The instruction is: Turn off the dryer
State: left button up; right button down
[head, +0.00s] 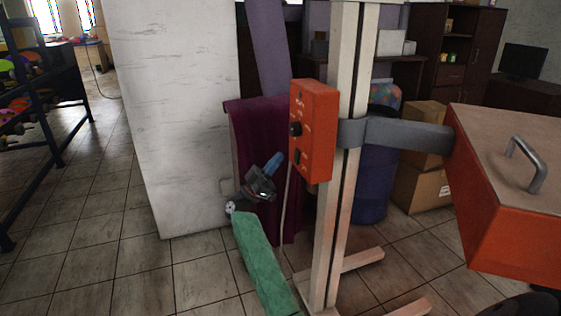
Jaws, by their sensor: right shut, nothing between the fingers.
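The dryer's orange control box (314,130) is fixed to a pale upright post. Its left-facing panel has a dark knob (295,129) and, lower down, a small dark switch (297,157). The markings are too small to read. The dryer's large orange hood (505,190), with a grey handle on its lid, is at the right on a grey bracket. My right gripper (273,162) has blue fingers and is shut and empty. It appears just left of the control box, near the height of the lower switch. Whether it touches the box cannot be told. My left gripper is not in view.
The pale post (342,180) stands on wooden feet on the tiled floor. A white wall block (175,120) and a maroon cloth (255,120) are behind my right arm. A blue barrel (374,180) and cardboard boxes (422,185) stand behind the post. Open floor lies at left.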

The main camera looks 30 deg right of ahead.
jog(key=a+r+b+v, duration=0.1)
jog(key=v, duration=0.9)
jog(key=shift+w+a+r+g, duration=0.25)
jog(key=shift+a+g, duration=0.05)
jog(key=shift+a, duration=0.05)
